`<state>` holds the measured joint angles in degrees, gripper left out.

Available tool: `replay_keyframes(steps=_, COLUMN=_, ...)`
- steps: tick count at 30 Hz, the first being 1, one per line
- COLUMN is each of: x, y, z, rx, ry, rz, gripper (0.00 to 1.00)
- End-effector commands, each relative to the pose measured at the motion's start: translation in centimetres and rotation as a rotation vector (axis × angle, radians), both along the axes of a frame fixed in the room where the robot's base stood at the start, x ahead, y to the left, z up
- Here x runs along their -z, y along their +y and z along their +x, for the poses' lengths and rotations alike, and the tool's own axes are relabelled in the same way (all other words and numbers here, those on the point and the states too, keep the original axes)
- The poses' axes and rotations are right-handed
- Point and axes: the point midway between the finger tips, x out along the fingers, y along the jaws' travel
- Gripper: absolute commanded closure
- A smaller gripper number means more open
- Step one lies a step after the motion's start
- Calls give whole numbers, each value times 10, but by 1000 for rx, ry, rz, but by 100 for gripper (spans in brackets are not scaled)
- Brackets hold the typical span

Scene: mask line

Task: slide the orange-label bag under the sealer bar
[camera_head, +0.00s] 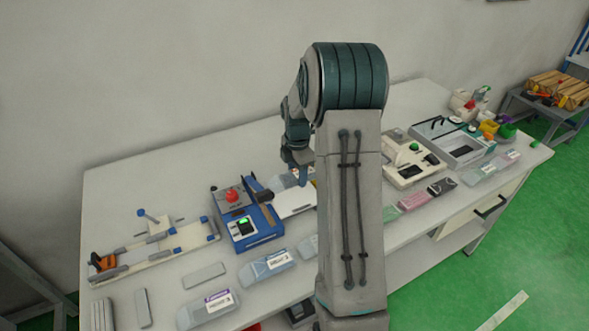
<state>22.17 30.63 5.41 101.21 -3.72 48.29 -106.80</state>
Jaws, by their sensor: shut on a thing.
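My gripper (303,182) points down over the table, just left of my upright arm link, which hides part of it. It is shut on a pale bag (283,183), seen small beside the fingers; an orange tint shows near them, but the label cannot be read. The blue sealer (262,234) stands left of my gripper, with a red knob, a lit green display and a dark bar (257,197) along its right side. A white plate (296,203) lies right of the sealer, below my gripper. The bag appears behind this plate, apart from the bar.
Clear bags with white labels (268,266) lie along the front edge, one with a purple stripe (210,308). A rail jig (155,247) is at the left. A cream machine (411,160) and a grey-white machine (452,141) stand right of my arm. The back left table is clear.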

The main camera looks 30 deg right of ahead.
Motion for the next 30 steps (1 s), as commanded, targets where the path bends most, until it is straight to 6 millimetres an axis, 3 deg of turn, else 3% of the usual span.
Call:
replay_keyframes(steps=23, x=66, y=2, z=0, rx=-3, ry=2, rz=1, gripper=71)
replay_keyframes(steps=30, x=66, y=24, z=0, rx=-6, ry=0, rz=0, gripper=71)
